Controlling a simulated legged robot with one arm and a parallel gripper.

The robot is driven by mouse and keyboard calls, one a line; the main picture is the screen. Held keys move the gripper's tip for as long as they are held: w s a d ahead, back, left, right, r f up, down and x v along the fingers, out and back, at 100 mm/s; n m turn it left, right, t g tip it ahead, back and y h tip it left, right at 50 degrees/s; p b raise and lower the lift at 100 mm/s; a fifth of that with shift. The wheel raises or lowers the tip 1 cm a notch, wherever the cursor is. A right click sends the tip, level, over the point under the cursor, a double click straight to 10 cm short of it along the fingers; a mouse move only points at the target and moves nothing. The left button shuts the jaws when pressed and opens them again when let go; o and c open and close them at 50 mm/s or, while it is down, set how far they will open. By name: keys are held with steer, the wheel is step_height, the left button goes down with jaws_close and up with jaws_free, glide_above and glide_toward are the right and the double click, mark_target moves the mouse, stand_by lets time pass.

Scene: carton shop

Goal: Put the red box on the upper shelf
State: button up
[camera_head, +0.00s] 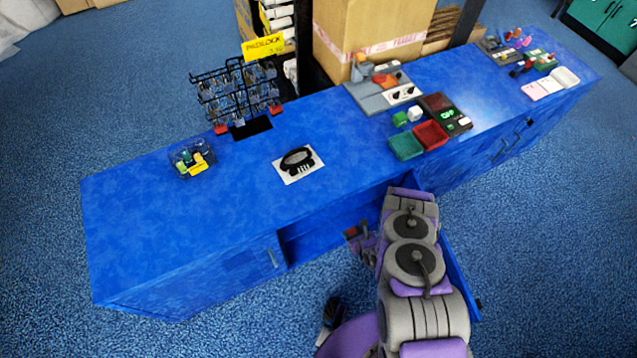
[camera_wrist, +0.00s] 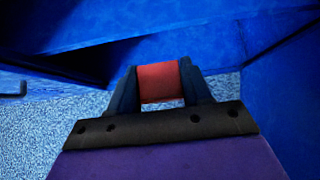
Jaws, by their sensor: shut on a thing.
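My gripper (camera_wrist: 160,85) is shut on the red box (camera_wrist: 160,82), which sits between its two dark fingers in the wrist view. In the head view my gripper (camera_head: 358,236) is low at the open front of the blue counter (camera_head: 200,230), and the red box is too small there to make out clearly. The cabinet opening (camera_head: 325,235) shows below the countertop. Blue panels stand above and to the right of the gripper in the wrist view. The upper shelf cannot be told apart clearly from the other blue panels.
An open blue door (camera_head: 460,275) stands to the right of my arm. The countertop holds a padlock rack (camera_head: 238,95), a small clear bin (camera_head: 192,158), a green tray (camera_head: 405,146) and a red tray (camera_head: 430,135). Blue carpet in front is mostly free.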

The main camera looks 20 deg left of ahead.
steer(key=w+a+b, duration=0.1)
steer(key=w+a, duration=0.2)
steer(key=a, duration=0.1)
steer(key=w+a+b, duration=0.1)
steer(key=w+a, duration=0.3)
steer(key=w+a+b, duration=0.2)
steer(key=w+a, duration=0.1)
steer(key=shift+w+a+f, duration=0.1)
steer(key=shift+w+a, duration=0.15)
steer(key=shift+a, duration=0.15)
steer(key=shift+w+d+r, duration=0.25)
steer(key=shift+d+r, duration=0.05)
steer(key=shift+w+r+b, duration=0.1)
steer(key=shift+w+b, duration=0.2)
steer(key=f+b, duration=0.1)
steer(key=f, duration=0.2)
steer(key=shift+s+a+f+b, duration=0.15)
steer(key=shift+a+f+b, duration=0.05)
steer(key=shift+f+b, duration=0.2)
steer(key=shift+a, duration=0.4)
steer(key=o, duration=0.9)
steer(key=shift+c, duration=0.2)
steer(key=o, duration=0.4)
steer(key=shift+d+r, duration=0.15)
steer(key=shift+d, duration=0.35)
steer(key=shift+s+a, duration=0.1)
steer(key=shift+a, duration=0.05)
